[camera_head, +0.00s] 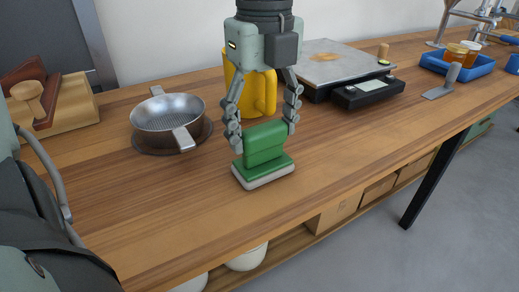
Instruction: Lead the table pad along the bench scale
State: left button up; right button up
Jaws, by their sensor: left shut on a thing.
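The table pad (264,161), a green grip block on a green plate with a pale underside, is at the front middle of the wooden bench. My left gripper (262,132) comes down from above and is shut on the block, one finger on each side. The pad looks level and at or very near the bench top; I cannot tell whether it touches. The bench scale (331,62), with a worn metal plate and a black display unit (368,91), stands farther back to the right, apart from the pad. My right gripper is not in view.
A yellow jug (262,94) stands behind my left gripper. A metal pan (167,113) sits on a dark round base to the left. A scraper (442,82) and a blue tray (457,66) with jars lie at right. Bench between pad and scale is clear.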

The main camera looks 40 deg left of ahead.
pick_arm(q)
jog(key=shift+r, duration=0.1)
jog(key=shift+c, duration=0.6)
jog(key=shift+r+p, duration=1.65)
jog(key=shift+r, duration=1.75)
notch_tip(320, 180, up, 5)
jog(key=p, duration=0.2)
jog(key=shift+p, duration=0.35)
notch_tip(320, 180, down, 9)
jog(key=b, duration=0.4)
jog(key=shift+r, duration=0.1)
